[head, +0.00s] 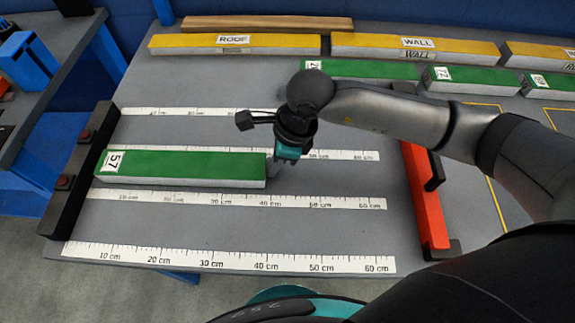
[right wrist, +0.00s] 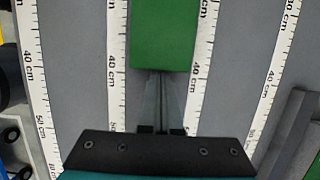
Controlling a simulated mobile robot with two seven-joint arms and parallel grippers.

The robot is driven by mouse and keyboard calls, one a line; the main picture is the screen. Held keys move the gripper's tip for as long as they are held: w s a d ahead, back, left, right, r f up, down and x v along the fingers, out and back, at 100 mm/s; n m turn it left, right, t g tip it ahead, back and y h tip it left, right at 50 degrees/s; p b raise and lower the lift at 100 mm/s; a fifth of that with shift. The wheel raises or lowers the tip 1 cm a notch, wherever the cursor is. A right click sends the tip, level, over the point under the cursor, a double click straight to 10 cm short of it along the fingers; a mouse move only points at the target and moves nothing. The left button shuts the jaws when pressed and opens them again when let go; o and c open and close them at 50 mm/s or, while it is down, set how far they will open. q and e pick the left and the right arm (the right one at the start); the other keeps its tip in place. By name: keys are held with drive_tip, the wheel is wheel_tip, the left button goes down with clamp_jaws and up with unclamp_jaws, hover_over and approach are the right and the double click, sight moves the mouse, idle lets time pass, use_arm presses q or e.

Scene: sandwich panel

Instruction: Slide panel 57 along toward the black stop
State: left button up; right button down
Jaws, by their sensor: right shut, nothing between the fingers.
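Panel 57 (head: 185,164) is a long green-topped board with a white "57" label at its left end. It lies flat between ruler strips on the grey table. Its left end is at the black stop (head: 78,178), touching it or very nearly so. My right gripper (head: 272,170) is shut and empty, low at the panel's right end. In the right wrist view the closed fingers (right wrist: 161,82) point at the end face of the green panel (right wrist: 165,35), touching or almost touching it. My left gripper is not in view.
White ruler strips (head: 230,259) run along the table beside the panel. A red bar with black ends (head: 425,195) stands at the right. Yellow ROOF (head: 235,43) and WALL (head: 415,47) panels and more green panels (head: 470,78) lie at the back.

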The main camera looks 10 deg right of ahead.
sight(259, 166)
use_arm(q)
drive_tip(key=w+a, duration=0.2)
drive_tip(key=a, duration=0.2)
use_arm(e)
drive_tip(key=a, duration=0.3)
drive_tip(key=shift+w, duration=0.4)
drive_tip(key=shift+d, duration=0.2)
drive_tip(key=shift+a, duration=0.15)
use_arm(q)
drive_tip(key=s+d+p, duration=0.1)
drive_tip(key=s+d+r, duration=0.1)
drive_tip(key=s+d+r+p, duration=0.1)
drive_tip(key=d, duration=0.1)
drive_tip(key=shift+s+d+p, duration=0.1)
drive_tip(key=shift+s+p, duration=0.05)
drive_tip(key=shift+p, duration=0.15)
use_arm(e)
drive_tip(key=v, duration=1.5)
drive_tip(key=shift+d, duration=0.3)
drive_tip(key=shift+s+r, duration=0.1)
drive_tip(key=shift+s, duration=0.05)
